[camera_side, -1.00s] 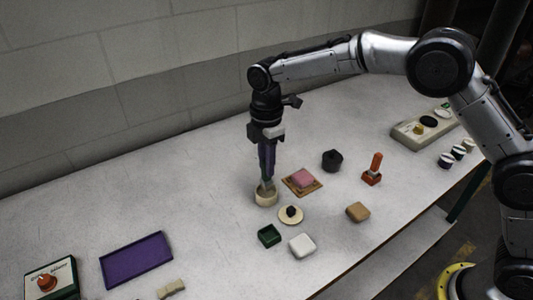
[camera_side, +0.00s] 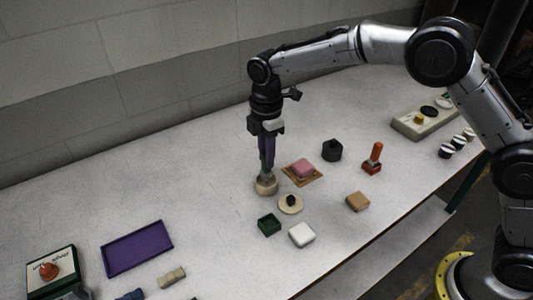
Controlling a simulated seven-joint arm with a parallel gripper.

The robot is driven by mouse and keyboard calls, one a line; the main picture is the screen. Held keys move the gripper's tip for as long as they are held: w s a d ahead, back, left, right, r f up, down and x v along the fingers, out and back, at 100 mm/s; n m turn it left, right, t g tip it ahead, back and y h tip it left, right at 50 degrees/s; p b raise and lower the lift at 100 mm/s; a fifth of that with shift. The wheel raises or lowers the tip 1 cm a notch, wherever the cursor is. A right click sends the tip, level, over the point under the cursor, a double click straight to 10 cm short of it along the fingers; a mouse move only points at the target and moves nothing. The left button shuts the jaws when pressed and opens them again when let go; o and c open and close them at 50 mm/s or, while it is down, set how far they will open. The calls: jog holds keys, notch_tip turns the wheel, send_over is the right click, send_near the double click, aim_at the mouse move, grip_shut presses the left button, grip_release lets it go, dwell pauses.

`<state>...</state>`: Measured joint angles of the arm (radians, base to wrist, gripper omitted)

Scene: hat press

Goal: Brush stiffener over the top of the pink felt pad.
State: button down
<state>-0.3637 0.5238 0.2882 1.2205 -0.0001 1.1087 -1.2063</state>
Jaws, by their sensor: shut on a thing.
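The pink felt pad (camera_side: 303,168) lies on a flat brown board (camera_side: 316,179) in the middle of the bench. My gripper (camera_side: 267,150) points down to the left of the pad. It is shut on an upright brush (camera_side: 266,172), whose lower end is at the cream pot (camera_side: 266,187). The bristles are hard to make out, and the pot's inside is hidden. The brush is apart from the pad.
A round cream disc with a dark knob (camera_side: 291,204), a green box (camera_side: 269,224), a white block (camera_side: 302,235) and a tan block (camera_side: 358,201) lie in front. A black round piece (camera_side: 332,150) and an orange-handled tool (camera_side: 373,158) stand right. A purple tray (camera_side: 137,248) lies left.

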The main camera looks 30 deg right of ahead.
jog(key=shift+f, duration=0.65)
dwell(1.3)
jog(key=shift+r, duration=3.6)
